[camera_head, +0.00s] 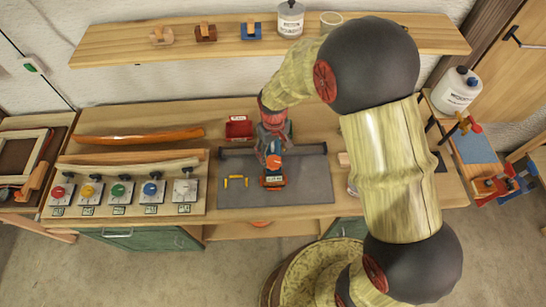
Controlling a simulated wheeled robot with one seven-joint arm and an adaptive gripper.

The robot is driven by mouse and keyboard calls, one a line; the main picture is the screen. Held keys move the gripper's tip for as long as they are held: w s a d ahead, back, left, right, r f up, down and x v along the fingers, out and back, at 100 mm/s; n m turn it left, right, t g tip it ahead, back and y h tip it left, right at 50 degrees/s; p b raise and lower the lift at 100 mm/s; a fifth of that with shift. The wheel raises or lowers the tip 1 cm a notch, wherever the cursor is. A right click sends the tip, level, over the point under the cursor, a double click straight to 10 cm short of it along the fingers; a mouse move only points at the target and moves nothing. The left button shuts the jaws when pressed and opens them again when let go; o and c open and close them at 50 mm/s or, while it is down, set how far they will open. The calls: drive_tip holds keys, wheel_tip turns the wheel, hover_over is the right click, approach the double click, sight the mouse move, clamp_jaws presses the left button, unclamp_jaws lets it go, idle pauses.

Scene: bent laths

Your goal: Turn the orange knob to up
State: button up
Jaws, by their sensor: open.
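A row of coloured knobs on pale square plates sits on a wooden board (140,209) at the left of the bench. The second from the left is a yellow-orange knob (87,191), the nearest to orange in the row. Its pointing direction is too small to tell. Its neighbours are a red knob (58,191) and a green knob (118,190). My gripper (273,168) is open, well to the right of the knobs, above the grey mat. An orange and black object (273,182) shows just below it; I cannot tell whether they touch.
Blue (150,189) and whitish (186,188) knobs continue the row. An orange-brown bent lath (140,136) lies behind the board. The grey mat (310,180) holds a small yellow item (235,182). A red box (239,128) stands behind. A wall shelf (180,40) runs above.

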sight(274, 161)
wheel_tip(274, 161, down, 5)
drive_tip(key=shift+r, duration=0.1)
drive_tip(key=shift+s, duration=0.1)
drive_tip(key=c, duration=0.3)
drive_tip(key=c, duration=0.8)
drive_tip(key=shift+c, duration=0.4)
drive_tip(key=n+b, duration=0.1)
drive_tip(key=n, duration=0.2)
